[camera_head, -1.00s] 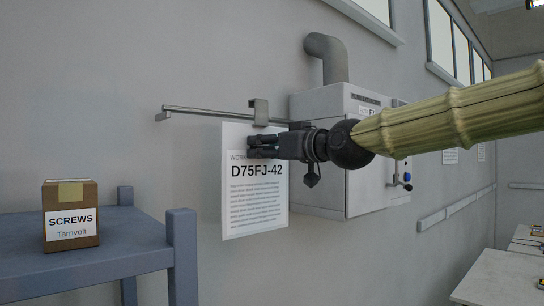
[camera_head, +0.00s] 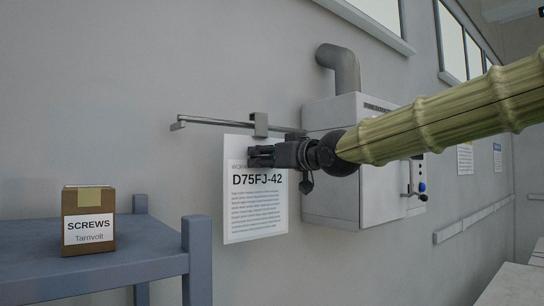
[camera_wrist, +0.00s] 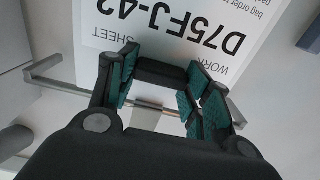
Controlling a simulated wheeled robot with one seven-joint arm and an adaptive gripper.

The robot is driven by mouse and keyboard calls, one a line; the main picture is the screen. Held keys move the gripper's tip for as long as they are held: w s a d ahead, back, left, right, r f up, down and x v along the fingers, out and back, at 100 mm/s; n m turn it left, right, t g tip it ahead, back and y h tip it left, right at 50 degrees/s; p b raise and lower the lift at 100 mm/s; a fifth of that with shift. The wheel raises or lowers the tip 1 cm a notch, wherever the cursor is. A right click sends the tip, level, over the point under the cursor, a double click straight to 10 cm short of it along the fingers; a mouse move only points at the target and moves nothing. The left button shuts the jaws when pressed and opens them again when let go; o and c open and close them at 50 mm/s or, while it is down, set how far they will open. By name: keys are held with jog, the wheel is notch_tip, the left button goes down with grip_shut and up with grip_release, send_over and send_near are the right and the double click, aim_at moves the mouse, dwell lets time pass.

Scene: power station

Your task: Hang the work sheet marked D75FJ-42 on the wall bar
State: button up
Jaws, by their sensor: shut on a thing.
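The white work sheet marked D75FJ-42 (camera_head: 256,205) hangs upright before the wall, its top by the wall bar. My gripper (camera_head: 262,155) is in front of its upper part and shut on it. In the wrist view the sheet (camera_wrist: 185,25) appears upside down, and a dark block (camera_wrist: 160,73) is between the finger pads. The thin metal wall bar (camera_head: 218,122) runs sideways just above the sheet. A grey clip-like piece (camera_head: 259,122) sits on the bar above the sheet. I cannot tell whether it belongs to the sheet or carries its weight.
A grey cabinet (camera_head: 335,165) with a bent pipe (camera_head: 345,68) is on the wall to the right, close behind my gripper. A blue table (camera_head: 90,262) with a box of screws (camera_head: 89,220) stands at the lower left. Wall below the sheet is clear.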

jog(key=shift+p+x, duration=0.35)
jog(key=shift+x, duration=1.2)
jog(key=shift+f+b, duration=0.5)
jog(key=shift+f, duration=0.15)
jog(key=o, duration=1.6)
jog(key=v, duration=0.7)
jog(key=shift+s+d, duration=0.15)
jog(key=shift+d, duration=0.05)
